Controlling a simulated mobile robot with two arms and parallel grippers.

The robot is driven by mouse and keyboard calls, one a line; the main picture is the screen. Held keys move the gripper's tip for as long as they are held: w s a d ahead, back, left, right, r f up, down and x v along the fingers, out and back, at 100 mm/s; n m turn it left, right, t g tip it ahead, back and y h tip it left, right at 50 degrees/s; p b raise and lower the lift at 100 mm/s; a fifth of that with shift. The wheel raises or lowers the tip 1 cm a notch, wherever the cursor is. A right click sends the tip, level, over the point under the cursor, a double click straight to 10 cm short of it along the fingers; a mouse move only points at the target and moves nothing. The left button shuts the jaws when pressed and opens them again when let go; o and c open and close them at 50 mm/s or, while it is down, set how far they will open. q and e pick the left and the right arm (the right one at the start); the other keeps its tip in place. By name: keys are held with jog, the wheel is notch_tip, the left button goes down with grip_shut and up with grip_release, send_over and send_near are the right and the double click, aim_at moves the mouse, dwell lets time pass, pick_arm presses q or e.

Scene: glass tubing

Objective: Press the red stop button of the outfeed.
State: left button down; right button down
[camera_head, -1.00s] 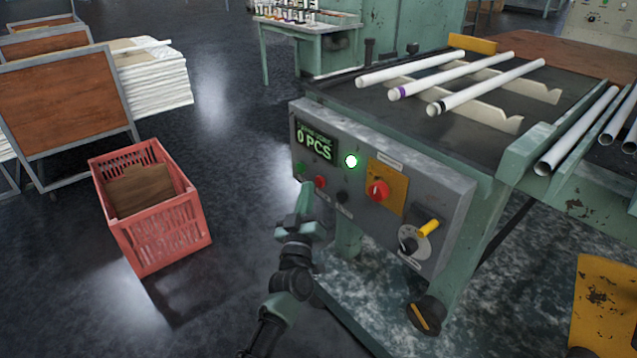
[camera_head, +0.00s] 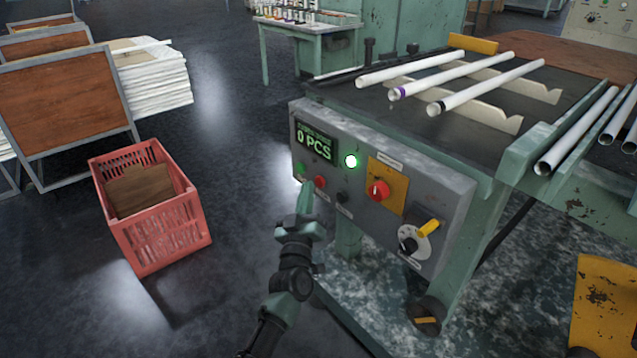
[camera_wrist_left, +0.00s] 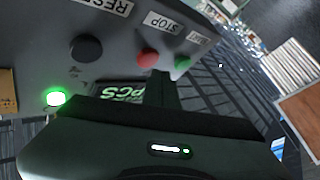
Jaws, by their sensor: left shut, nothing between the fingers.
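The red stop button (camera_head: 320,182) sits on the grey control panel of the outfeed (camera_head: 445,190), between a green button (camera_head: 300,169) and a black one (camera_head: 343,197). In the left wrist view the red button (camera_wrist_left: 147,58) is under the label STOP, which appears upside down. My left gripper (camera_head: 307,187) is shut and empty, pointing up at the panel close to the red button's left. In the left wrist view its fingertips (camera_wrist_left: 160,76) show just beside the red button, toward the green one. Whether they touch the panel is unclear. My right gripper is out of view.
A red crate (camera_head: 160,235) stands on the floor at left. Glass tubes lie on the machine.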

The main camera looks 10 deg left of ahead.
pick_arm(q)
jog(key=shift+w+d, duration=0.25)
jog(key=shift+w, duration=0.05)
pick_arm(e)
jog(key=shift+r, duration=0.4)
pick_arm(q)
jog(key=shift+w+d, duration=0.1)
jog(key=shift+w, duration=0.05)
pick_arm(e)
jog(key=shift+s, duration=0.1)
